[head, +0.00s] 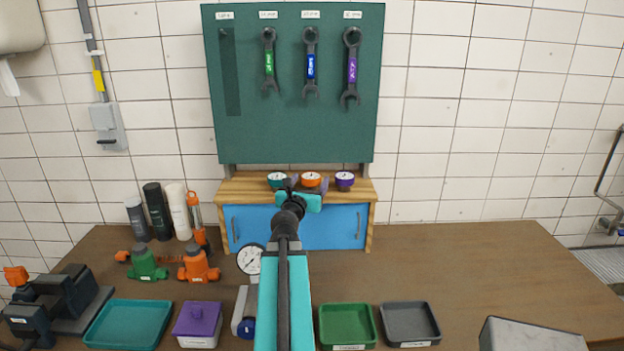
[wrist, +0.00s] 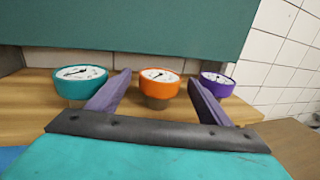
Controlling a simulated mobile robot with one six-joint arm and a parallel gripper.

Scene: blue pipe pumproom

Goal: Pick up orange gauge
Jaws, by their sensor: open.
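The orange gauge (head: 311,180) has a white dial and sits on top of the wooden cabinet, between a teal gauge (head: 277,180) and a purple gauge (head: 345,180). In the wrist view the orange gauge (wrist: 159,84) stands on a short brown base, just beyond my gripper (wrist: 160,88). The two purple-grey fingers are spread apart, one to each side of the orange gauge in the picture, with nothing held. The teal gauge (wrist: 80,82) is left of the left finger. The purple gauge (wrist: 217,85) is partly hidden behind the right finger.
The wooden cabinet (head: 226,188) has blue doors. A green tool board (head: 290,135) with wrenches rises close behind the gauges. Below, the bench (head: 470,262) holds green and orange valves, bottles, trays and a purple-lidded box (head: 197,320). The bench's right part is mostly clear.

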